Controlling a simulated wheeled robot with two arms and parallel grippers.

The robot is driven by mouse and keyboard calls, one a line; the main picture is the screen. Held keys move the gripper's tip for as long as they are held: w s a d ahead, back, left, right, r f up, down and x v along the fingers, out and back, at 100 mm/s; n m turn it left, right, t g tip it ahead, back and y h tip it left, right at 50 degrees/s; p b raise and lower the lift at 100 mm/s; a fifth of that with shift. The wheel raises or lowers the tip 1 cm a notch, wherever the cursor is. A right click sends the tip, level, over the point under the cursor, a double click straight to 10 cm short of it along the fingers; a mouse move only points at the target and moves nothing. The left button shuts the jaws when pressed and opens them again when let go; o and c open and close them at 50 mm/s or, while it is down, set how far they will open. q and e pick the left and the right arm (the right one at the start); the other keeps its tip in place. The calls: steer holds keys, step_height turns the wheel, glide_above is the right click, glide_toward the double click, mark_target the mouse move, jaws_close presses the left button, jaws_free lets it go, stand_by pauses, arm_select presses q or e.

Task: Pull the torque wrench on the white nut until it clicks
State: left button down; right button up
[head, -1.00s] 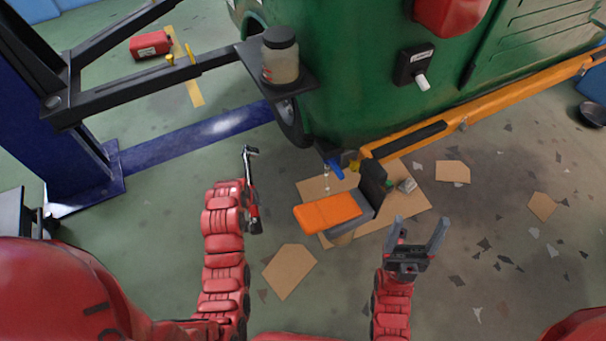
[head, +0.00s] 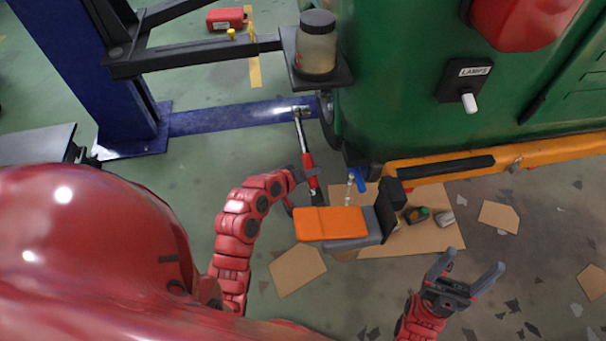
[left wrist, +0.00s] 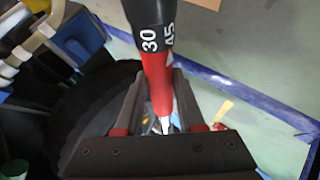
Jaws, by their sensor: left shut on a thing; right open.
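The torque wrench (head: 305,145) has a red and black handle and a silver shaft, its head up near the vehicle's wheel (head: 328,125). My left gripper (head: 308,181) is shut around the red part of the handle. In the left wrist view the wrench handle (left wrist: 155,65) runs between the fingers of the left gripper (left wrist: 155,115), with the numbers 30 and 45 on its black band. I cannot make out the white nut, nor tell whether the wrench head sits on it. My right gripper (head: 468,275) is open and empty at the lower right.
A green vehicle (head: 400,120) with a lamps switch (head: 466,83) stands ahead. A lift arm (head: 210,50) holds a plate with a jar (head: 316,45). An orange-topped item (head: 330,223) lies on cardboard (head: 430,230). A blue post (head: 75,65) stands at the left.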

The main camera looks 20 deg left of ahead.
arm_select(q)
steer(key=w+d, duration=0.1)
steer(key=d, duration=0.1)
steer(key=w+d, duration=0.1)
steer(key=d, duration=0.1)
steer(key=shift+w+p, duration=0.35)
steer(key=shift+p, duration=0.05)
steer(key=shift+m+h+b, duration=0.3)
steer(key=shift+m+b, duration=0.1)
steer(key=shift+b, duration=0.1)
steer(key=shift+s+a+r+p, duration=0.1)
steer(key=shift+s+r+p, duration=0.15)
steer(key=shift+r+p, duration=0.2)
steer(key=shift+s+a+r+p, duration=0.1)
steer(key=shift+s+r+p, duration=0.15)
steer(key=shift+r, duration=0.25)
stand_by(0.3)
steer(key=shift+w+d+p, duration=0.2)
steer(key=shift+d+p, duration=0.1)
steer(key=shift+p, duration=0.2)
stand_by(1.2)
steer(key=shift+w+d+p, duration=0.35)
steer(key=shift+d+p, duration=0.05)
steer(key=shift+d, duration=0.15)
stand_by(0.9)
steer(key=shift+f, duration=0.1)
stand_by(0.4)
